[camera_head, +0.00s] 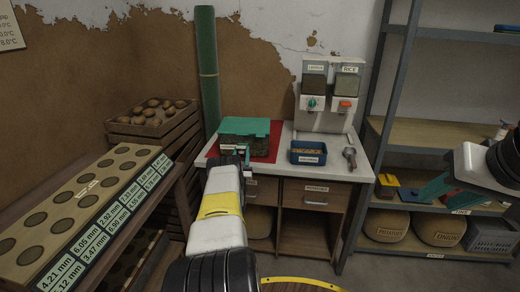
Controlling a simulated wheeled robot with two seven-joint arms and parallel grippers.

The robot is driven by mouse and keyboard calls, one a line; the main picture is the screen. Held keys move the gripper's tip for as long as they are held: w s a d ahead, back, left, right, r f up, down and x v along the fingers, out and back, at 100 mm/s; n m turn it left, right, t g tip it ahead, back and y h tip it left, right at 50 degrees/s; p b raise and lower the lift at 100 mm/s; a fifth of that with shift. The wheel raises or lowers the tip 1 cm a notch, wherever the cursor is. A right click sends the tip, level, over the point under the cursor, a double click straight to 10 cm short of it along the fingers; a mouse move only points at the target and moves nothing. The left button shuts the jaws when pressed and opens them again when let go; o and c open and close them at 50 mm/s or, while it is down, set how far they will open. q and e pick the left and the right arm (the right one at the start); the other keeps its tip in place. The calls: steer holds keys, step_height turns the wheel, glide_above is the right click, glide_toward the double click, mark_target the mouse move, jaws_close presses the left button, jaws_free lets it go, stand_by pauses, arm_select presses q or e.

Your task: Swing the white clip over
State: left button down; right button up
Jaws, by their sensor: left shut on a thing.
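A clear box with a teal lid (245,126) stands on a red mat (272,141) at the left of the white worktop. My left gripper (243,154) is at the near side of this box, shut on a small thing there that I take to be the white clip. The fingers and my arm hide most of the clip, so its angle cannot be told.
A blue tray (308,153) and a metal scoop (349,157) lie right of the mat. A two-part dispenser (329,92) stands behind them. A green post (207,70) rises at the left, beside a potato crate (155,118). Metal shelves (393,75) stand at the right.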

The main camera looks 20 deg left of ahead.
stand_by(0.5)
arm_select(q)
steer(key=c, duration=1.2)
jaws_free()
steer(key=v, duration=0.7)
steer(key=shift+s+d+f, duration=0.1)
steer(key=shift+s+f, duration=0.15)
steer(key=shift+f, duration=0.1)
